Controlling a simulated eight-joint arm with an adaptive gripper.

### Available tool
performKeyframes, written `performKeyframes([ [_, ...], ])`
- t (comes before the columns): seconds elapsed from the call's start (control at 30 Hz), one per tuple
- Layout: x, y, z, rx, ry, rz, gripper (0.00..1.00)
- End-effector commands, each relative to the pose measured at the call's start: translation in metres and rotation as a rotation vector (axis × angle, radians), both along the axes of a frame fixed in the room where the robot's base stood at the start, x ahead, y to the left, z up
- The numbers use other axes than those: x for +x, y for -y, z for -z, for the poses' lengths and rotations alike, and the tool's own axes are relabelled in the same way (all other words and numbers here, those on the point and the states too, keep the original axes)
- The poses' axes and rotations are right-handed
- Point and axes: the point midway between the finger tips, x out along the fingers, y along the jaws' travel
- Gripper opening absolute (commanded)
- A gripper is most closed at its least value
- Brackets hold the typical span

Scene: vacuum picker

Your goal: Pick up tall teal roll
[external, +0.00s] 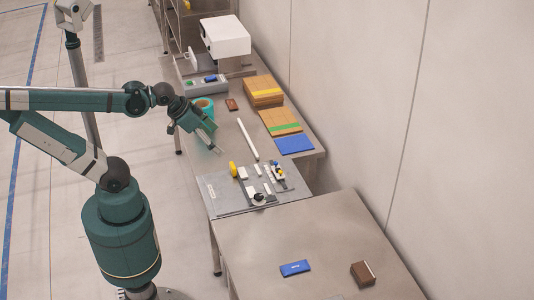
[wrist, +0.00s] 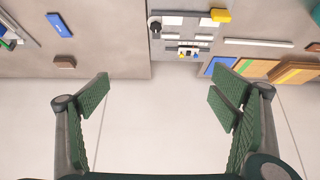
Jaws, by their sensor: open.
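The teal roll (external: 205,113) stands on the far metal table near its left edge, in the external view. Its hollow top shows, and my wrist hides part of its lower side. My gripper (external: 214,141) is open and empty, in front of the roll and pointing down to the right. In the wrist view my gripper's green fingers (wrist: 160,95) are spread wide with nothing between them. A small teal patch (wrist: 315,16) at the upper right edge there may be the roll, but too little shows to tell.
A white rod (external: 248,139), a grey board (external: 220,192) with several parts, cardboard stacks (external: 263,91) and a grey tray (external: 207,86) lie on the far table. A white machine (external: 225,36) stands behind. The near table (external: 300,235) is mostly clear.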

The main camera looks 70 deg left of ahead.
Motion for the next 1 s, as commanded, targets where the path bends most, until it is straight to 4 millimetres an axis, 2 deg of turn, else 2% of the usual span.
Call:
performKeyframes([
  [0.43,0.001,-0.002,-0.045,0.000,-0.001,-0.004,0.86],
  [0.77,0.022,-0.030,-0.056,0.002,-0.015,-0.061,0.86],
  [1.0,0.046,-0.068,-0.068,0.002,-0.033,-0.133,0.86],
])
